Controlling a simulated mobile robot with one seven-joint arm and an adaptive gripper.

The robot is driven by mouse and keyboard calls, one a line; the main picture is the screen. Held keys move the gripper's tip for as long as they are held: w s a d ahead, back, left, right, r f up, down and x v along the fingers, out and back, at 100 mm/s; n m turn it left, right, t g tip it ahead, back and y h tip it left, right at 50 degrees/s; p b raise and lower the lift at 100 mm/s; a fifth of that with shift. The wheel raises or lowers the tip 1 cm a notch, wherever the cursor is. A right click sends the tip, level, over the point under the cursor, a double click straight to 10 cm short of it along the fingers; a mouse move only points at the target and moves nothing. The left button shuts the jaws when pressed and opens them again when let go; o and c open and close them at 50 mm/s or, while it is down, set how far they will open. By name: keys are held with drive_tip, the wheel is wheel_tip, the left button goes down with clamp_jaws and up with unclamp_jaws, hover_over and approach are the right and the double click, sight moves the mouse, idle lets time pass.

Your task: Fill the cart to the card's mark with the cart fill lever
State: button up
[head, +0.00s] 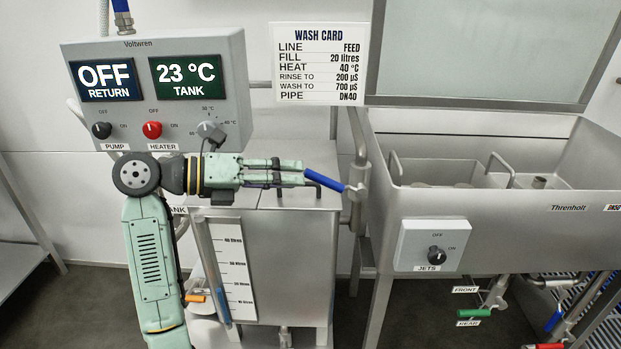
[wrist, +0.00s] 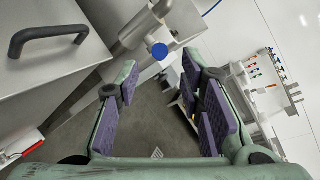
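The wash card (head: 320,63) reads FILL 20 litres. The steel cart tank (head: 290,255) stands below the control box. Its level scale (head: 234,265) is marked from 10 to 40 litres, and the sight tube (head: 204,245) shows blue in its lower part, near the lower marks; I cannot read the exact level. The blue-handled lever (head: 323,180) slants from the pipe valve at the cart's right toward my gripper (head: 303,172). In the wrist view its round blue end (wrist: 159,51) lies ahead, between the spread finger pads. My gripper is open and empty.
The control box (head: 155,115) shows RETURN OFF and TANK 23 °C. A sink (head: 490,195) with a JETS switch (head: 436,255) stands at right, with coloured-handled valves below. A black handle (wrist: 45,40) on the cart lid is close to my gripper.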

drive_tip(key=shift+v, duration=2.25)
idle(1.4)
